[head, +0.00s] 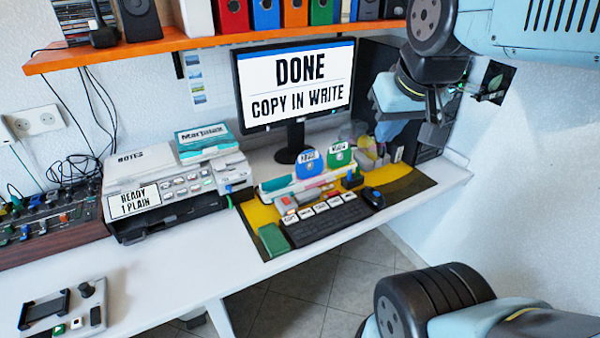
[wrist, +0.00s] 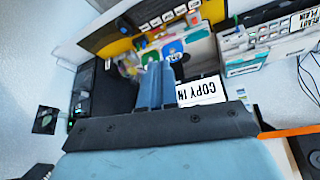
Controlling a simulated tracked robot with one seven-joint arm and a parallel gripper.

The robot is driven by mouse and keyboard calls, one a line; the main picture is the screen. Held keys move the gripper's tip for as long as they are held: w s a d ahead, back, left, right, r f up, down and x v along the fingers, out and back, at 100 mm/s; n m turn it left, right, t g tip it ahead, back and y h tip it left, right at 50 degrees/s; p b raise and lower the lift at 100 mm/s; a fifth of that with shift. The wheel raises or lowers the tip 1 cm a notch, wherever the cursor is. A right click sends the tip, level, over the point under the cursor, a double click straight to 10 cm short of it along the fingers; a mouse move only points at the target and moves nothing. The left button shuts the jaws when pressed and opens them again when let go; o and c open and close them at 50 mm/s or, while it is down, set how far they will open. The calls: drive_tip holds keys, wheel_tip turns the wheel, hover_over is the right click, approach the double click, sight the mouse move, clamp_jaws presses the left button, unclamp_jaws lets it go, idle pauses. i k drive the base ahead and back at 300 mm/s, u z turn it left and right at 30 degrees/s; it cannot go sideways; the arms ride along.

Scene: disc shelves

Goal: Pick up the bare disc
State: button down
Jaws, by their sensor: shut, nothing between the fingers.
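Two discs stand upright side by side in a pale holder on the desk in front of the monitor. One is a blue disc (head: 310,160) and one a green disc (head: 340,154); each bears a white label too small to read surely. The wrist view also shows the blue disc (wrist: 173,50) and the green disc (wrist: 150,58), upside down. I cannot make out a disc without a label. My gripper (head: 386,134) is in the air to the right of the monitor, above and apart from the discs. Its blue fingers (wrist: 155,84) are shut and empty.
The monitor (head: 295,83) reads "DONE, COPY IN WRITE". The printer-like machine (head: 165,190) at left reads "READY 1 PLAIN". A keyboard (head: 328,220) lies in front of the holder. An orange shelf (head: 200,42) overhangs the desk. The right wall is close to my gripper.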

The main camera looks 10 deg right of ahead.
sight(464, 86)
drive_tip(key=k, duration=1.2)
drive_tip(key=z, duration=0.7)
drive_tip(key=i, duration=1.15)
drive_tip(key=z, duration=0.6)
drive_tip(key=i, duration=0.65)
drive_tip(key=u, duration=0.15)
